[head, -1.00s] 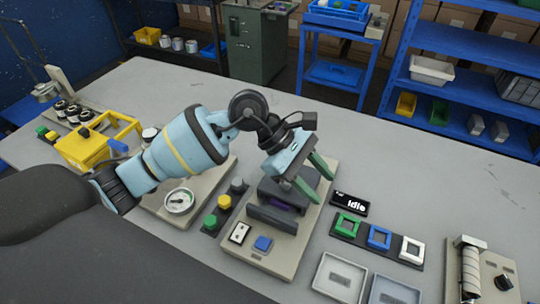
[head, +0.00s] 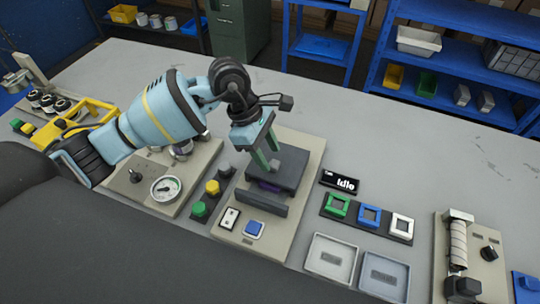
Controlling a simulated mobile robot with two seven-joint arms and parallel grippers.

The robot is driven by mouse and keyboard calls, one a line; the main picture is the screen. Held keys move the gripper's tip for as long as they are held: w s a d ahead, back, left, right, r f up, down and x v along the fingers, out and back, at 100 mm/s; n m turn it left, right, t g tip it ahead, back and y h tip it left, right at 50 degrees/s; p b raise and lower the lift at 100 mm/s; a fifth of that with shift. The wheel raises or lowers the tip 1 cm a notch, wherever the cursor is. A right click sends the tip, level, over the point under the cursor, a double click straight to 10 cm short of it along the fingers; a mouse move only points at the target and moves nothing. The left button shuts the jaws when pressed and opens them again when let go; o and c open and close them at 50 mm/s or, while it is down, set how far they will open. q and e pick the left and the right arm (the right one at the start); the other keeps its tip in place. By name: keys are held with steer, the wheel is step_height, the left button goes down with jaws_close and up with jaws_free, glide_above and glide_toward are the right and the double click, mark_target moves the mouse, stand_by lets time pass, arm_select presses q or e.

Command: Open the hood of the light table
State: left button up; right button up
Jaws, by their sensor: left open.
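The light table is a beige base (head: 312,150) with a dark grey flat hood (head: 285,172) over its middle. The hood looks lowered. My left gripper (head: 267,160) comes in from the left, with its green fingers apart and pointing down at the hood's left and far part. Nothing shows between the fingers. I cannot tell whether they touch the hood, and they hide part of it. My right gripper is not in view.
A black display reading "Idle" (head: 341,181) and a strip with green, blue and white square frames (head: 368,215) lie to the right. Two shallow trays (head: 332,257) stand in front of them.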

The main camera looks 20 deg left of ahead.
arm_select(q)
steer(key=shift+x, duration=1.05)
jaws_close()
